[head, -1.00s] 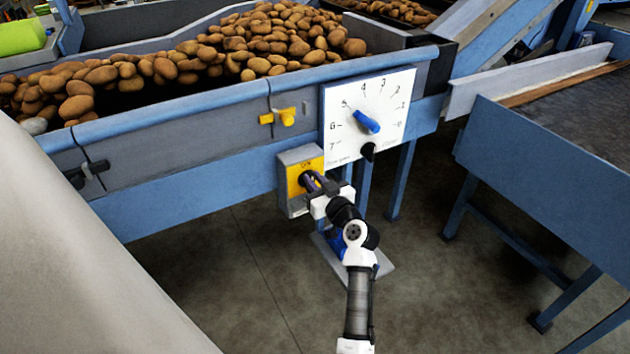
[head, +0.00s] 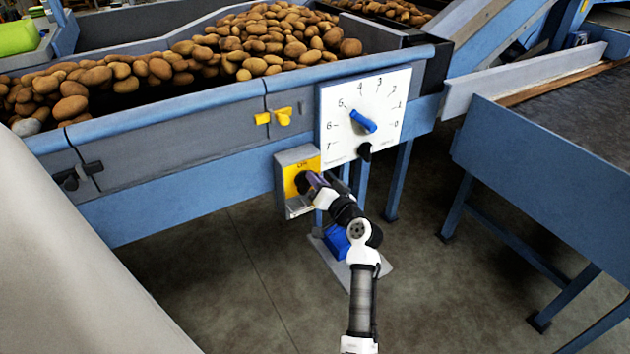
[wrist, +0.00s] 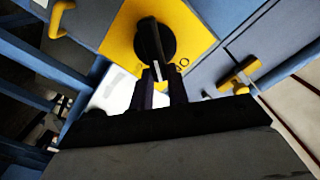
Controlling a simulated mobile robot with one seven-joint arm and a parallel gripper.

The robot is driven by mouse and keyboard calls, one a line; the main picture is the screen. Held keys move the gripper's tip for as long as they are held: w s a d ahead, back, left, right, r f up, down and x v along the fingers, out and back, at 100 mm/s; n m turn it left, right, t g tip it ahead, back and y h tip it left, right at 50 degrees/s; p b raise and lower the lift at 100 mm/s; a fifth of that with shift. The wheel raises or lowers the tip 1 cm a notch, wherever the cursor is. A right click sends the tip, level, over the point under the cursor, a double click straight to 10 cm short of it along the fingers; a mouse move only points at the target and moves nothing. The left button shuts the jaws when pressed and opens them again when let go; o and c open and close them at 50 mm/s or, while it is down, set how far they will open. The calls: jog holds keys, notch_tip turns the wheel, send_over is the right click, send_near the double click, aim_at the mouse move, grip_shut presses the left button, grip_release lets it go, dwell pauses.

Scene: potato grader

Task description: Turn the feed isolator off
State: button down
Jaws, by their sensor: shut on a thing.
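The feed isolator is a grey box (head: 281,180) with a yellow plate (head: 290,176) and a black rotary knob (head: 301,183), below the trough's side. In the wrist view the yellow plate (wrist: 190,30) lies ahead, with the round black knob (wrist: 155,38) on it. A white mark shows on the knob's near end, and lettering is beside it. My gripper (head: 311,182) is at the knob from the front right. In the wrist view my gripper (wrist: 159,80) has its fingers close together, shut on the knob's near end. The grip is partly hidden in the head view.
A white dial panel (head: 375,100) with a blue pointer (head: 363,121) and a black knob (head: 364,151) is just above right. A yellow latch (head: 275,117) is above the isolator. The trough (head: 190,145) holds potatoes.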

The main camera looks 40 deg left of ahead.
jog(key=m+p, duration=0.1)
jog(key=m, duration=0.2)
jog(key=f+m, duration=0.1)
jog(key=m, duration=0.3)
jog(key=w+f+m+p, duration=0.1)
jog(key=m, duration=0.2)
jog(key=shift+d+p, duration=0.25)
jog(key=shift+p, duration=0.1)
jog(key=shift+f+m, duration=0.15)
jog(key=shift+m, duration=0.35)
jog(key=c, duration=1.4)
grip_release()
jog(key=shift+o, duration=0.2)
jog(key=shift+d, duration=0.1)
jog(key=b+v, duration=0.2)
jog(key=v, duration=1.1)
jog(key=shift+s+d, duration=0.2)
jog(key=shift+d, duration=0.1)
